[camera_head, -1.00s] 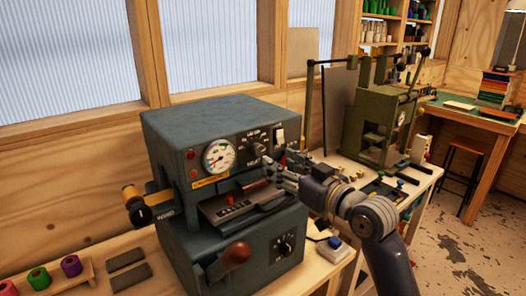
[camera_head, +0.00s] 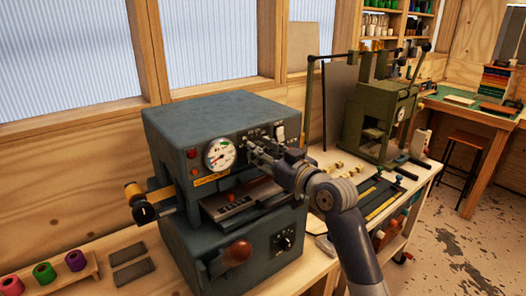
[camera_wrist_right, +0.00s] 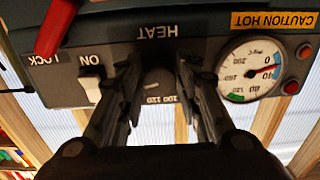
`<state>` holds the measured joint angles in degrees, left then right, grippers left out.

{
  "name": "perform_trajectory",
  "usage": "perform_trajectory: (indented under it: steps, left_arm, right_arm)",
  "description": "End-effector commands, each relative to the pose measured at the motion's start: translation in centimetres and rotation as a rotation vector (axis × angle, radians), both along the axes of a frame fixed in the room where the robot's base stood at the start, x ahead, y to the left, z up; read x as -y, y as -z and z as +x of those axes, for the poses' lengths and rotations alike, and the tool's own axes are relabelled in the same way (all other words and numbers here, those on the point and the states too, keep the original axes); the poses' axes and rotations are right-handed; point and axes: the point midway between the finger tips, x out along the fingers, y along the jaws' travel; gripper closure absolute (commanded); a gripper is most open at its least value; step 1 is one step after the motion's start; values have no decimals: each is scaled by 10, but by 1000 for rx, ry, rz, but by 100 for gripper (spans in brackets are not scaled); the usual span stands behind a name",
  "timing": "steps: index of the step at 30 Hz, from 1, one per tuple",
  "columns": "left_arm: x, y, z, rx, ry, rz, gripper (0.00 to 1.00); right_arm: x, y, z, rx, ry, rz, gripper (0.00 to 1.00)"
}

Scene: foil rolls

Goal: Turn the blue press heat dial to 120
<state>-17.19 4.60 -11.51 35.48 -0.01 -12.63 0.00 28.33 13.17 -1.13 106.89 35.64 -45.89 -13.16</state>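The blue-grey press (camera_head: 215,115) stands on the bench in the head view. My right gripper (camera_head: 256,146) reaches its front panel from the right and covers the heat dial there. In the right wrist view, which is upside down, the dark round heat dial (camera_wrist_right: 156,82) sits between the two fingers of my right gripper (camera_wrist_right: 157,80). The fingers are open, one on each side, with a small gap visible. The label HEAT and scale numbers including 120 and 200 show by the dial; its exact setting is too unclear to read. My left gripper is out of view.
A white ON switch (camera_wrist_right: 90,88) and a round gauge (camera_wrist_right: 251,68) flank the dial closely. A red lever (camera_wrist_right: 57,25) is near the LOCK label. A brown-knobbed handle (camera_head: 237,252) juts from the press's lower front. A green press (camera_head: 378,120) stands to the right.

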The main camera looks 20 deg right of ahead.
Motion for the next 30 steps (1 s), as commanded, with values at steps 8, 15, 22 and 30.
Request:
perform_trajectory:
  steps: [8,15,22,30]
  left_arm:
    - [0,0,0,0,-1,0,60]
    - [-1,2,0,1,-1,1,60]
    - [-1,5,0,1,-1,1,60]
    - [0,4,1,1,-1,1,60]
  right_arm:
    - [0,0,0,0,0,-2,97]
    - [1,1,0,18,1,-54,97]
    - [2,0,0,69,2,-196,97]
    - [2,-1,0,155,2,-431,97]
